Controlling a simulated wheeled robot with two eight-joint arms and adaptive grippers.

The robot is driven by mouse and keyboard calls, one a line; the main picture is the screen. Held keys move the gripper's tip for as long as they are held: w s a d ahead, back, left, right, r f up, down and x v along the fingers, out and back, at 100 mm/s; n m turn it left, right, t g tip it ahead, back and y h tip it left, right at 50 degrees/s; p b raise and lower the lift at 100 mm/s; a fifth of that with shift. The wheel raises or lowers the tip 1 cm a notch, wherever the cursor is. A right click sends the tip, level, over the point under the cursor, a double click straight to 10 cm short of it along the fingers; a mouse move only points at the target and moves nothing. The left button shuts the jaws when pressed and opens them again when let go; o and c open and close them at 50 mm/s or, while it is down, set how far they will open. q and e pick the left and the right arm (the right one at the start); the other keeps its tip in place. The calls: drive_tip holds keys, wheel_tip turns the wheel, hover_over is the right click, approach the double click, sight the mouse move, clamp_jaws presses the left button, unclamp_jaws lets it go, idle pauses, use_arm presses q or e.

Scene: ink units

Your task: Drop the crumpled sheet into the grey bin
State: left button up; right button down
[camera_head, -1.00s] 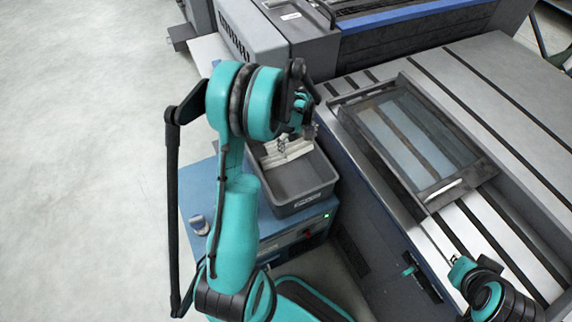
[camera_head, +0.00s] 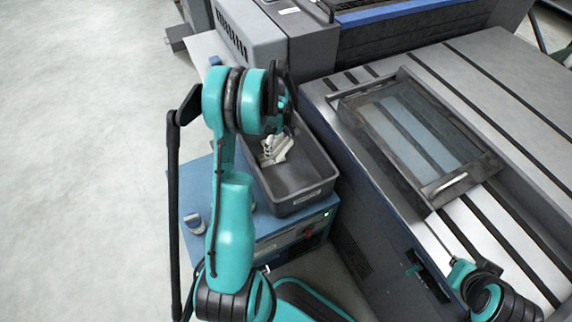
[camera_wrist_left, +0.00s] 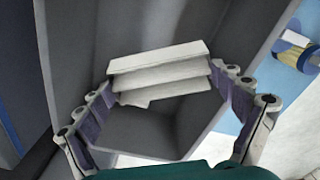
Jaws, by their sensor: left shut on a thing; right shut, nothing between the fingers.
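The crumpled sheet (camera_head: 281,152) is white and folded in ridges. It also shows in the left wrist view (camera_wrist_left: 160,72), between the fingertips. My left gripper (camera_head: 272,148) is shut on it, over the back part of the grey bin (camera_head: 312,196), inside its outline from above. In the left wrist view the bin's walls and floor (camera_wrist_left: 160,136) surround the sheet. I cannot tell how far the sheet is above the bin floor. My left arm hides the bin's left side. My right gripper (camera_head: 447,245) is shut and empty at the lower right.
The bin stands on a blue cabinet (camera_head: 262,222). A large grey machine with a framed screen (camera_head: 470,181) stands right of the bin.

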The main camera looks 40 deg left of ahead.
use_arm(q)
drive_tip(key=o, duration=0.6)
drive_tip(key=shift+r, duration=0.1)
wheel_tip(320, 180, up, 12)
idle(0.4)
